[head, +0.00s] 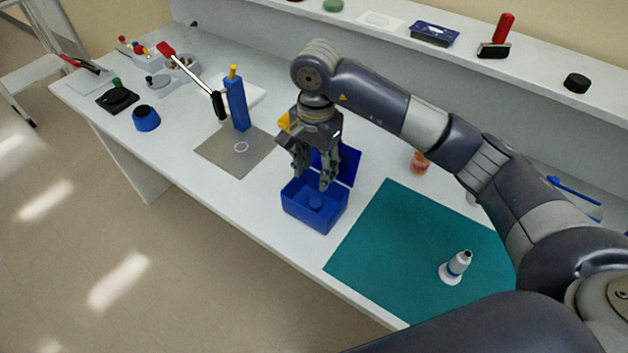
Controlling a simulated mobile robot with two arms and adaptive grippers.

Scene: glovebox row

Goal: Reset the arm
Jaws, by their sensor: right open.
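My right arm reaches in from the right side of the head view and bends down over the white bench. My right gripper (312,178) points down above an open blue box (314,208). Its fingers are apart, with nothing seen between them. The box's lid (347,165) stands up at the back, partly hidden behind the gripper. My left gripper does not show.
A teal mat (400,235) with a white bottle (455,267) lies right of the box. A grey plate (220,155), a blue upright block (237,106) and several tools stand left. A raised shelf (540,68) runs along the back.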

